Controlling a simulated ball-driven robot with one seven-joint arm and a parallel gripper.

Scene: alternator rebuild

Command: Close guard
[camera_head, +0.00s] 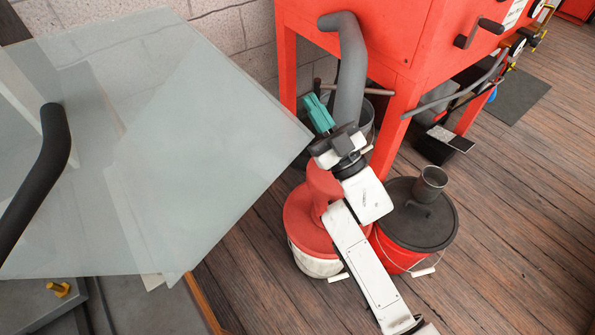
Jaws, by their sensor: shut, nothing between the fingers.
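The guard (190,150) is a large clear, greenish sheet that fills the left of the view. It stands tilted above a grey surface at the lower left. A thick black curved bar (45,165) shows at its left side; I cannot tell whether it is fixed to the guard. My gripper (313,99), with teal fingers, is right of the guard's right corner, and its fingers are shut and empty. In the picture it lies close to that corner and a grey hose; the depth gap is unclear.
A red cabinet (365,40) on legs stands behind my gripper, with a grey hose (352,75) hanging from it. A red-topped canister (300,218) and a black-lidded red bucket (418,222) stand below my arm.

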